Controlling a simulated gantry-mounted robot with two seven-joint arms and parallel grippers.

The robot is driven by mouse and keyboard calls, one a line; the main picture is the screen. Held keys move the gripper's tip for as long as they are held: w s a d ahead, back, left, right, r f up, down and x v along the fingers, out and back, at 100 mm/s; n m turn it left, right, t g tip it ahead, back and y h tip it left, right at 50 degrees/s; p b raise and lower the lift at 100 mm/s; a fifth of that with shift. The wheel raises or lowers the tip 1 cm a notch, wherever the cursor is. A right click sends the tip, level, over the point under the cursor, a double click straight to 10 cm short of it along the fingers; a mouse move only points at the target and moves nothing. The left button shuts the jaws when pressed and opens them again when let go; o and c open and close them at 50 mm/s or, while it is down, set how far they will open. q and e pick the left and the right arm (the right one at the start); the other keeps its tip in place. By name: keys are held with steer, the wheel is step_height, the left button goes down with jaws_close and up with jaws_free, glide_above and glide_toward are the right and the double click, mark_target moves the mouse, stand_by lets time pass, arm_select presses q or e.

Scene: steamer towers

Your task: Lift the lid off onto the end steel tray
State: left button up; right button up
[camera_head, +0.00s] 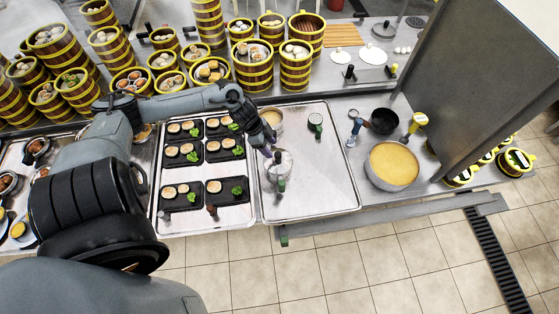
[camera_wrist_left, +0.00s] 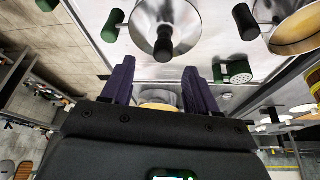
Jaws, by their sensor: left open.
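A shiny steel lid (camera_head: 284,160) with a dark knob is at the left side of the bare end steel tray (camera_head: 325,185). In the left wrist view the lid (camera_wrist_left: 147,14) and its black knob (camera_wrist_left: 163,44) show just beyond the fingertips. I cannot tell whether the lid lies on the tray or on something under it. My left gripper (camera_head: 268,149) is close by the lid, partly covering its left edge. In the wrist view its two purple fingers (camera_wrist_left: 155,68) are apart, with nothing held between them. My right gripper is not in view.
A small pot (camera_head: 273,117) with pale contents and a green-headed tool (camera_head: 315,121) stand at the tray's back. A tray of black plates (camera_head: 213,158) is on the left. A large round pan (camera_head: 392,164) stands right. Steamer towers (camera_head: 253,72) line the back. The end tray's right part is clear.

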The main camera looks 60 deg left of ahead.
mark_target(277, 154)
arm_select(q)
steer(key=shift+w+x, duration=0.15)
steer(key=shift+x, duration=1.85)
steer(key=shift+w+x, duration=0.1)
steer(key=shift+x, duration=1.9)
steer(key=shift+a, duration=0.2)
jaws_close()
